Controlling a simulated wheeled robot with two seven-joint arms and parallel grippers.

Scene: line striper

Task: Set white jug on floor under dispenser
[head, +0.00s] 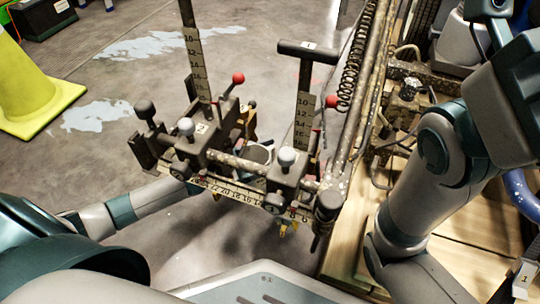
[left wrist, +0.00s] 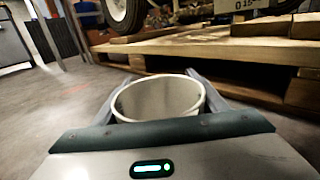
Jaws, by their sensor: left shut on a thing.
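The white jug (left wrist: 158,98) is in the left wrist view, seen from above its open round rim and looking empty. My left gripper (left wrist: 160,82) is shut on it, with one finger along each side. In the head view my left arm reaches in from the left, under the dispenser (head: 230,150).
A wooden pallet (left wrist: 190,45) stands just behind the jug, with a wheel (left wrist: 125,12) on it. Concrete floor (head: 110,165) is open to the left, with pale paint patches (head: 155,45). A yellow cone (head: 30,85) stands at the far left.

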